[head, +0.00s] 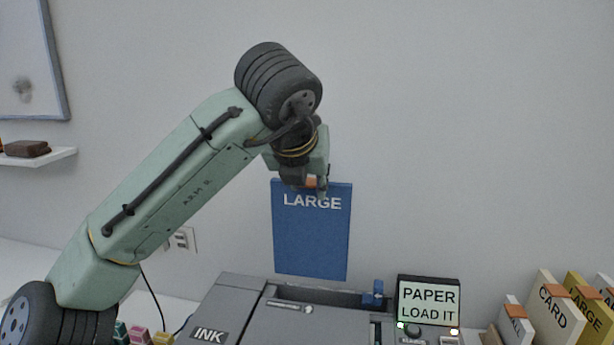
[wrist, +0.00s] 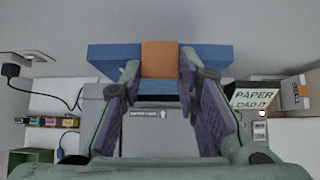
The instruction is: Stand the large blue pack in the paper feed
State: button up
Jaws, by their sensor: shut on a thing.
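The large blue pack (head: 311,238), marked LARGE, hangs upright from my gripper (head: 312,184) in the head view. My gripper is shut on the pack's orange tab at its top edge. In the wrist view the blue pack (wrist: 110,59) and its orange tab (wrist: 159,58) lie between and beyond the fingertips. The pack is above the grey printer (head: 250,300), over or just behind its rear paper feed slot (head: 330,296); the exact depth is hard to tell. A small blue guide (head: 373,292) stands at the slot's right end.
The printer's screen (head: 429,302) reads PAPER LOAD IT. Upright packs, including CARD (head: 554,312) and a yellow LARGE pack (head: 590,312), stand at the right. Small coloured ink blocks (head: 139,336) sit at the lower left. The white wall is behind.

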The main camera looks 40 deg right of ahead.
aim_at(309, 263)
jog(key=shift+f+b, duration=4.1)
jog(key=shift+f, duration=3.85)
jog(key=o, duration=1.2)
jog(key=shift+c, duration=0.2)
jog(key=shift+f, duration=0.1)
jog(key=v, duration=1.2)
